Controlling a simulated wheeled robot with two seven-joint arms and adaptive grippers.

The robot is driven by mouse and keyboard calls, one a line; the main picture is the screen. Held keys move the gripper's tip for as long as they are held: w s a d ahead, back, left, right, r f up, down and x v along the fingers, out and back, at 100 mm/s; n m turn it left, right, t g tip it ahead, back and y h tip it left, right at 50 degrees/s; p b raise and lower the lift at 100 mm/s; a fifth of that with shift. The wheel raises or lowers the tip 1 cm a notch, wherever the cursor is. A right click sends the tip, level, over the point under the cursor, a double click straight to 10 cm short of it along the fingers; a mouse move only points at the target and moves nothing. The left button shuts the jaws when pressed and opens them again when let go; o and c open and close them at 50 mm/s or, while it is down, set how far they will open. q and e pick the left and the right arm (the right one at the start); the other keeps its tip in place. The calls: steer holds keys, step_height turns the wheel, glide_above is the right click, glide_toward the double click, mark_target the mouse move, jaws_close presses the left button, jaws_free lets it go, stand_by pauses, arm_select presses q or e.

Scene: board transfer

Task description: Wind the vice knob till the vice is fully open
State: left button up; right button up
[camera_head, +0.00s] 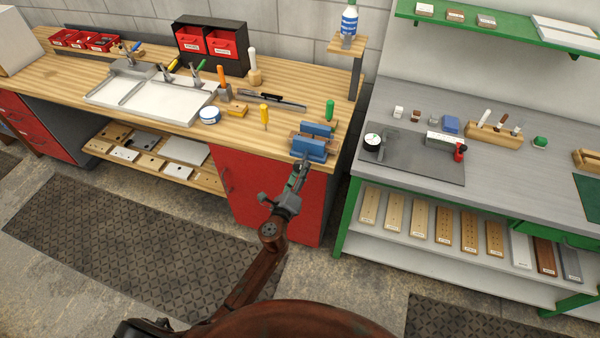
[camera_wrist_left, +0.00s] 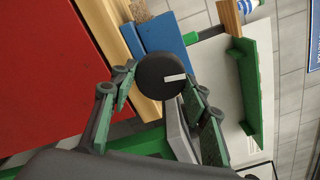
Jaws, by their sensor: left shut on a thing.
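The blue vice (camera_head: 309,149) sits at the right front corner of the wooden bench. It also shows in the left wrist view (camera_wrist_left: 165,35), partly hidden behind the knob. The vice knob (camera_wrist_left: 160,76) is a dark round disc with a white mark. My left gripper (camera_wrist_left: 158,88) is shut on the knob, with one finger on each side of it. In the head view my left gripper (camera_head: 301,172) reaches up to the front of the vice, and the knob is hidden there. How wide the vice jaws stand apart is hard to tell. My right gripper is not in view.
The wooden bench (camera_head: 60,70) holds a white tray (camera_head: 100,97), a blue-and-white tin (camera_head: 209,115), an orange-handled tool (camera_head: 222,80) and a green-handled tool (camera_head: 329,110). A red cabinet (camera_head: 250,185) is below the vice. A green-framed grey bench (camera_head: 400,95) stands at the right, across a narrow gap.

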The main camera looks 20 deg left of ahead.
arm_select(q)
steer(key=shift+n, duration=1)
steer(key=shift+d, duration=0.1)
steer(key=o, duration=1.2)
steer(key=shift+c, duration=0.2)
steer(key=s, duration=1.2)
steer(key=shift+a, duration=0.25)
steer(key=shift+f, duration=0.1)
